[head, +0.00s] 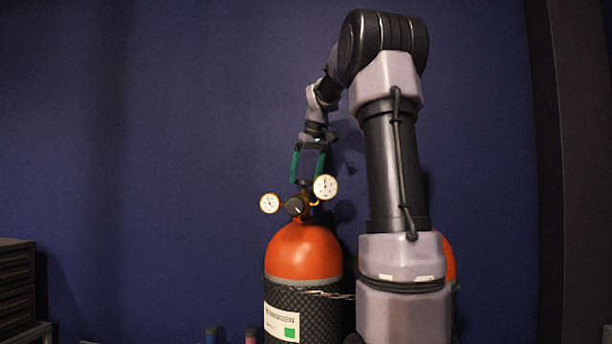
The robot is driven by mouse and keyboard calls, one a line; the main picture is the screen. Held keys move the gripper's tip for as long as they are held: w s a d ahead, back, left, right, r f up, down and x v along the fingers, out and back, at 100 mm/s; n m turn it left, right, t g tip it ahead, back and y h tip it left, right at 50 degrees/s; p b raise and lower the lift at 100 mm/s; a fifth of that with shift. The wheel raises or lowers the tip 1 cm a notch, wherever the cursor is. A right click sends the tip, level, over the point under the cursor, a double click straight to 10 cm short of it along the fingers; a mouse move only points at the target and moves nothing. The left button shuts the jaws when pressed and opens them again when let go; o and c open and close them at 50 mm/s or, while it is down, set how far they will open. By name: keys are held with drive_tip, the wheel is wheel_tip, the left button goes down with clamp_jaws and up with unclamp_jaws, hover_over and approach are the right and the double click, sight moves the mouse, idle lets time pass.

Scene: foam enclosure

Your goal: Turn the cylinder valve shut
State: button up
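The orange-topped gas cylinder (304,250) stands upright by the blue wall, wrapped in dark mesh with a white and green label. On its top sits a regulator with a dark round knob (295,206) between two white dial gauges, the left one (269,203) lower than the right one (325,187). My gripper (306,181) points down just above the cylinder's top, with its two green fingers apart. The valve itself is mostly hidden behind the regulator and right gauge. I cannot tell whether the fingertips touch it.
A second orange cylinder (447,258) is mostly hidden behind my arm on the right. A dark drawer cabinet (17,285) stands at the far left. Two small capped items (211,334) show at the bottom edge. A chain (328,294) crosses the cylinder.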

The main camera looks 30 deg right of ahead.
drive_tip(key=c, duration=1.1)
drive_tip(key=shift+m, duration=0.5)
drive_tip(key=m, duration=0.1)
drive_tip(key=m+h, duration=0.1)
drive_tip(key=m, duration=0.1)
drive_tip(key=m+h, duration=0.1)
drive_tip(key=shift+a+m, duration=0.25)
drive_tip(key=shift+m, duration=0.05)
drive_tip(key=m+h, duration=0.1)
drive_tip(key=m, duration=0.1)
drive_tip(key=m+g, duration=0.1)
drive_tip(key=m, duration=0.2)
drive_tip(key=shift+w+a+m+h, duration=0.2)
drive_tip(key=shift+m+h, duration=0.1)
drive_tip(key=shift+h, duration=0.1)
drive_tip(key=m+g, duration=0.1)
drive_tip(key=m, duration=0.1)
drive_tip(key=m+g+h, duration=0.1)
drive_tip(key=m, duration=0.2)
drive_tip(key=shift+w+a, duration=0.1)
drive_tip(key=shift+w, duration=0.1)
drive_tip(key=shift+w+m+g, duration=0.1)
drive_tip(key=shift+m+g, duration=0.8)
drive_tip(key=shift+m, duration=1.3)
